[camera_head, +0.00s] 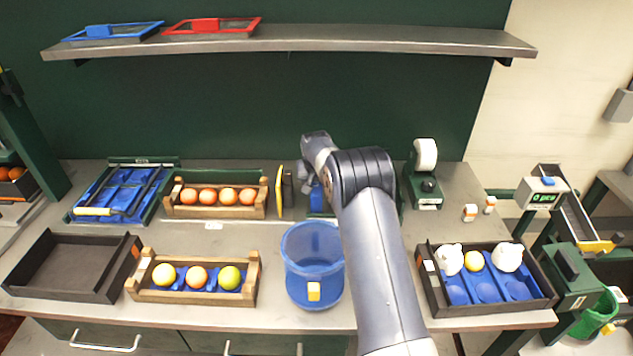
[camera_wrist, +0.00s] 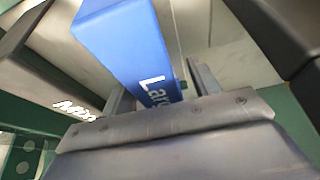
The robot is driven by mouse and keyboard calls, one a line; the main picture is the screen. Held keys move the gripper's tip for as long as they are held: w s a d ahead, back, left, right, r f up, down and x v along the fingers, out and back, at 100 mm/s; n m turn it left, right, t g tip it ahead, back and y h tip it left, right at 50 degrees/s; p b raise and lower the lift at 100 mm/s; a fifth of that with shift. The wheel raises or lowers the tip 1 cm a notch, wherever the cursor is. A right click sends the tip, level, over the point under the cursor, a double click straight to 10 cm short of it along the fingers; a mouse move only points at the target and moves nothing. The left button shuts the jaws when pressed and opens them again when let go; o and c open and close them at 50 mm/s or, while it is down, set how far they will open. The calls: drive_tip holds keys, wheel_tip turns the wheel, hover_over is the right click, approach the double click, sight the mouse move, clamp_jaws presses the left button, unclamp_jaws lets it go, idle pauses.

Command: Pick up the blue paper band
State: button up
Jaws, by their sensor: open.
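The blue paper band (camera_wrist: 125,40), with white lettering starting "Lar", fills the upper middle of the wrist view. Its lettered end lies between the two grey fingers of my gripper (camera_wrist: 160,88). The gripper is open, with the fingers on either side of the band; I cannot tell whether either touches it. In the head view a small blue patch (camera_head: 317,197), likely the same band, shows below my wrist at the back of the bench. My arm hides most of that spot, and the fingertips are not clear there.
A yellow-edged dark piece (camera_head: 280,190) stands just left of my wrist. A blue bin (camera_head: 313,260) is in front. Wooden crates of fruit (camera_head: 190,296) are to the left, a dark crate (camera_head: 432,290) to the right. A green tape dispenser (camera_head: 424,185) stands behind right. A shelf (camera_head: 300,40) runs above.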

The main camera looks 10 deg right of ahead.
drive_tip(key=shift+c, duration=0.4)
drive_tip(key=c, duration=1)
drive_tip(key=shift+o, duration=0.2)
drive_tip(key=shift+r, duration=0.1)
